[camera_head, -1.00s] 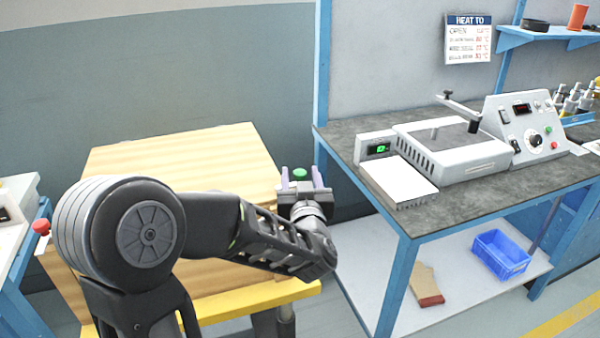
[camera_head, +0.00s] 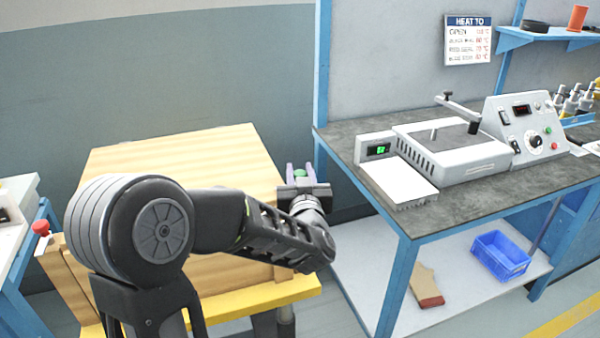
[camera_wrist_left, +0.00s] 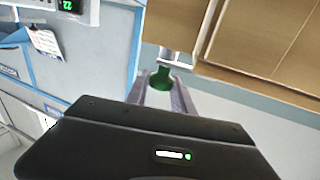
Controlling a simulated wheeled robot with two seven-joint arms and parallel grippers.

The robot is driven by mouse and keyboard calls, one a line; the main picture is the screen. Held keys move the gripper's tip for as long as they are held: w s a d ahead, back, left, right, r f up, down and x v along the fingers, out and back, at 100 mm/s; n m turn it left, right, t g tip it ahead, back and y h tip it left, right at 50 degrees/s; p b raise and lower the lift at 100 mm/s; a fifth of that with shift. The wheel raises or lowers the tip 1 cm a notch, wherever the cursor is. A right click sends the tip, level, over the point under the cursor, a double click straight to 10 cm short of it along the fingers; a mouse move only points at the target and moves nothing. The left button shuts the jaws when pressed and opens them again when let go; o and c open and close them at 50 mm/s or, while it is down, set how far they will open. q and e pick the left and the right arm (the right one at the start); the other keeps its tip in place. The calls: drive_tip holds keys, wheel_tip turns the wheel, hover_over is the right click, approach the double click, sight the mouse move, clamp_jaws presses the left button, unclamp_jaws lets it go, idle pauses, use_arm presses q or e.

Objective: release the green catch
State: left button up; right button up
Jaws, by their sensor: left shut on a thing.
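The green catch (camera_wrist_left: 161,78) is a small green piece at the side of a large light wooden crate (camera_head: 190,155). In the left wrist view it sits between the two fingers of my left gripper (camera_wrist_left: 163,96), below a pale metal fitting on the crate's side. In the head view the catch (camera_head: 300,173) is a green spot between the fingertips of my left gripper (camera_head: 300,172), at the crate's right side. The left gripper is shut on it. My right gripper is not in view.
A grey-topped blue bench (camera_head: 465,215) stands to the right, carrying a boxy instrument with a control panel (camera_head: 522,125) and a small scale (camera_head: 398,182). A blue bin (camera_head: 498,256) is on its lower shelf. A red knob (camera_head: 41,228) shows at the left.

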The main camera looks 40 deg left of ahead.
use_arm(q)
clamp_jaws()
